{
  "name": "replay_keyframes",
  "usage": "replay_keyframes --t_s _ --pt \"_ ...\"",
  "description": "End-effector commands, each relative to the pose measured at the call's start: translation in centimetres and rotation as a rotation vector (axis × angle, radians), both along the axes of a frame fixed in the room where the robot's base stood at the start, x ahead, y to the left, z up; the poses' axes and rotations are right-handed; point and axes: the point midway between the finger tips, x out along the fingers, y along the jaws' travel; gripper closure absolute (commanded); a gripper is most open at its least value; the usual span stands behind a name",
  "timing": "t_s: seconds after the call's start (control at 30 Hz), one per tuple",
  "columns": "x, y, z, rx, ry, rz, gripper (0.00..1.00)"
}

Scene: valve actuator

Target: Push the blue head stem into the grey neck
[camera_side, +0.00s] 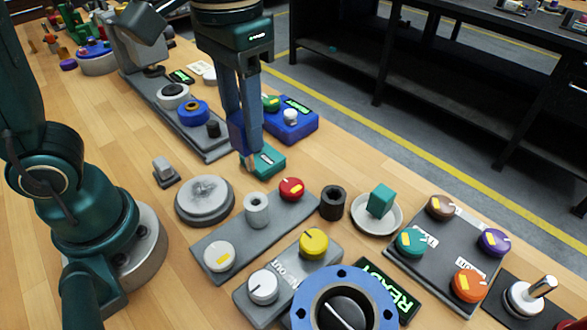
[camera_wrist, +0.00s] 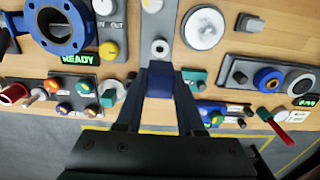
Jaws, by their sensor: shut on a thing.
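My gripper (camera_side: 246,140) is above the bench, pointing down, with its fingers shut on the blue head (camera_side: 237,136). In the wrist view the blue head (camera_wrist: 160,83) sits between the two fingertips. A small pale tip, perhaps the stem, shows below the fingers in the side view; most of the stem is hidden. The grey neck (camera_side: 257,209) is an upright hollow cylinder on a grey plate (camera_side: 229,232), between a white knob and a red knob. It also shows in the wrist view (camera_wrist: 159,48), beyond the blue head. The head and neck are apart.
A round grey disc (camera_side: 205,200) lies left of the neck. A black cylinder (camera_side: 333,203) and a dish with a teal block (camera_side: 380,202) stand to its right. A teal box (camera_side: 265,162) is by the fingertips. A knob panel (camera_side: 313,266) and blue flange (camera_side: 345,300) are in front.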

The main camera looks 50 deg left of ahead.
Motion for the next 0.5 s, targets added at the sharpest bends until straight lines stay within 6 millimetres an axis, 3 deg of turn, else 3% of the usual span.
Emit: replay_keyframes --t_s 0.5 --pt "0.0 0.0 -3.7 0.001 0.005 0.001 1.00"
